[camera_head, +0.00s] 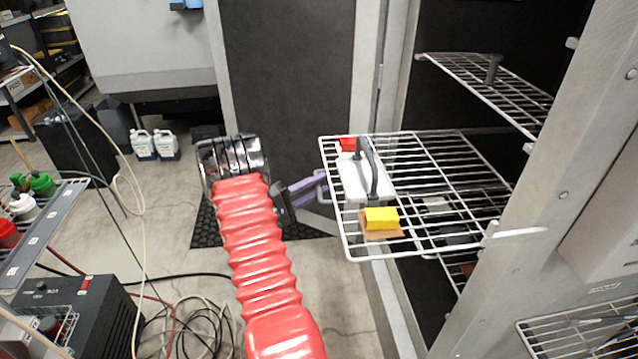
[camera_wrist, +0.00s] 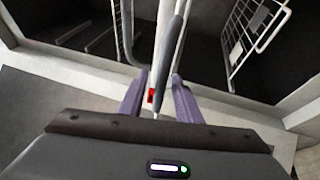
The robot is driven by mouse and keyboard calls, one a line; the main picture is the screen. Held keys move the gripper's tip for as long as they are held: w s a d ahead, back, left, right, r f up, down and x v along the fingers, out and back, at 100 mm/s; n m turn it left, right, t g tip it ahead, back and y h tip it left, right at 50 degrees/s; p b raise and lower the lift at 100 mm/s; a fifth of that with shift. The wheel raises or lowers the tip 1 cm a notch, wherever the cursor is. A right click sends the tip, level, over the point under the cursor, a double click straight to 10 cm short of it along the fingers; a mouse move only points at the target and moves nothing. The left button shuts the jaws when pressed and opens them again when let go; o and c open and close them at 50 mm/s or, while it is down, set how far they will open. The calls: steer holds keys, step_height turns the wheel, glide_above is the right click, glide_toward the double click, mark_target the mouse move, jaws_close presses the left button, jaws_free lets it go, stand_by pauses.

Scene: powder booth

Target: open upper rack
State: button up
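A white wire rack (camera_head: 450,160) stands pulled out of the dark cabinet at mid height. In the wrist view the purple fingers (camera_wrist: 160,88) stand apart. A dark rod (camera_wrist: 165,75) shows between them, and I cannot tell how near it is.
A cart (camera_head: 30,235) with bottles, a dark machine (camera_head: 85,315) and cables lie left.

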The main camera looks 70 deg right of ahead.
steer(key=shift+f, duration=0.1)
steer(key=v, duration=1.4)
steer(key=shift+d, duration=0.1)
stand_by(0.4)
